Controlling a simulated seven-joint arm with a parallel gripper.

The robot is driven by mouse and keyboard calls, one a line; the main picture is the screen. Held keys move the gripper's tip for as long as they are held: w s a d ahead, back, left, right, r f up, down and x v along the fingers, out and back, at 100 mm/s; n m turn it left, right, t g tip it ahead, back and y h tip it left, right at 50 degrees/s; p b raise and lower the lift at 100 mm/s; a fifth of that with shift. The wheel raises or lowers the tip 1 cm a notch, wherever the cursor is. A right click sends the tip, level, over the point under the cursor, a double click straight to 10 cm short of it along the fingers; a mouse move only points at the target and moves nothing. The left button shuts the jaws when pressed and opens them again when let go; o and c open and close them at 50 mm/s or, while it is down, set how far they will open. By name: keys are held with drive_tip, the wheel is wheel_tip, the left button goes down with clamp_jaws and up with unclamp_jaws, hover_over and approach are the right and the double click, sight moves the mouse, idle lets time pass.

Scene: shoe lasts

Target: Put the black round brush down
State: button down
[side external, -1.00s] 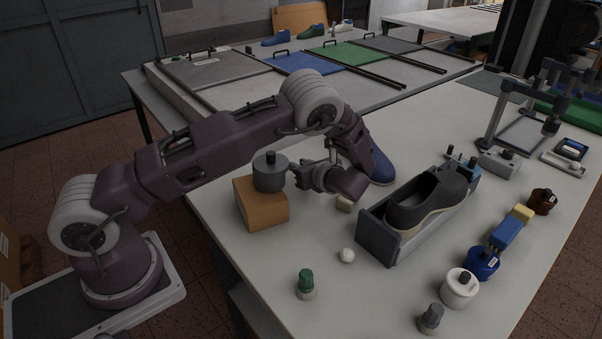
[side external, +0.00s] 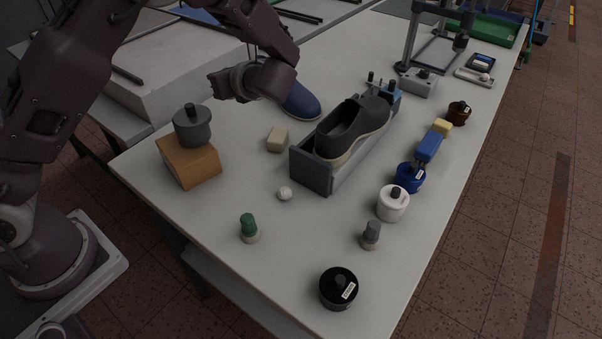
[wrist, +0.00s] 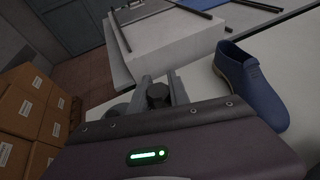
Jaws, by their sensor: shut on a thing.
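My gripper (side external: 222,86) is raised above the back left of the table, up and to the right of the grey knobbed pot. In the wrist view my gripper's two fingers (wrist: 162,88) close on a dark, round-topped cylinder, which I take for the black round brush (wrist: 157,95). Only its upper part shows there; the rest is hidden behind my gripper body. In the side view the brush cannot be made out clearly against my dark gripper.
The grey knobbed pot (side external: 192,129) stands on an orange-brown block (side external: 190,163). A blue shoe (side external: 301,101), a yellowish block (side external: 278,140) and a cradle with a dark shoe (side external: 352,132) lie right. A black labelled pot (side external: 338,290) stands front. Bare table (side external: 235,175) lies between.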

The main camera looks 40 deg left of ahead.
drive_tip(key=s+d+f+m+t+h, duration=0.1)
drive_tip(key=s+d+f+m+t, duration=0.25)
drive_tip(key=s+d, duration=0.35)
drive_tip(key=s+f+n+g, duration=0.3)
drive_tip(key=s+n+g, duration=0.25)
drive_tip(key=s, duration=0.35)
drive_tip(key=s+f+n+g, duration=0.2)
drive_tip(key=s+n+g, duration=0.3)
drive_tip(key=s+g, duration=0.3)
drive_tip(key=s+d+n+g+h, duration=0.75)
drive_tip(key=s+d+n, duration=0.25)
drive_tip(key=d+n, duration=0.15)
drive_tip(key=w+d+n+h, duration=0.1)
drive_tip(key=d+n+h, duration=0.4)
drive_tip(key=d+h, duration=0.15)
wheel_tip(320, 180, up, 3)
drive_tip(key=n+t+h, duration=1.1)
drive_tip(key=n+t, duration=0.2)
drive_tip(key=n, duration=0.3)
hover_over(323, 241)
wheel_tip(323, 241, down, 10)
drive_tip(key=shift+r, duration=0.25)
drive_tip(key=shift+f, duration=0.15)
